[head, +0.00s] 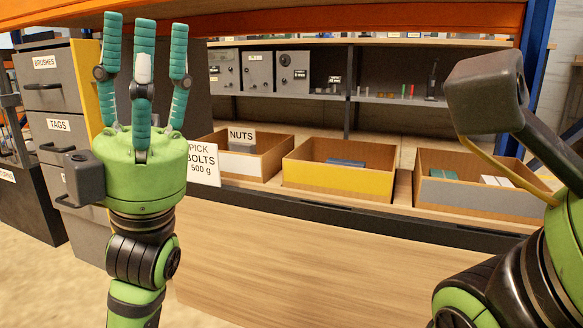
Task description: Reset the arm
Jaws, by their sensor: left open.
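My left gripper (143,62) shows in the head view at the left, raised upright in front of the shelving. Its teal fingers point up and are spread apart, with nothing between them. Its green palm and black-and-green wrist stand below, above the near wooden surface. My right arm comes in at the right edge, with a grey block-shaped part on a dark link near the top right. The right gripper's fingers do not show.
Three cardboard bins, a white-fronted one (236,163), a yellow-fronted one (324,180) and a grey-fronted one (478,198), stand behind the wooden table (330,270). Drawers (48,80) are at the left. The tabletop is clear.

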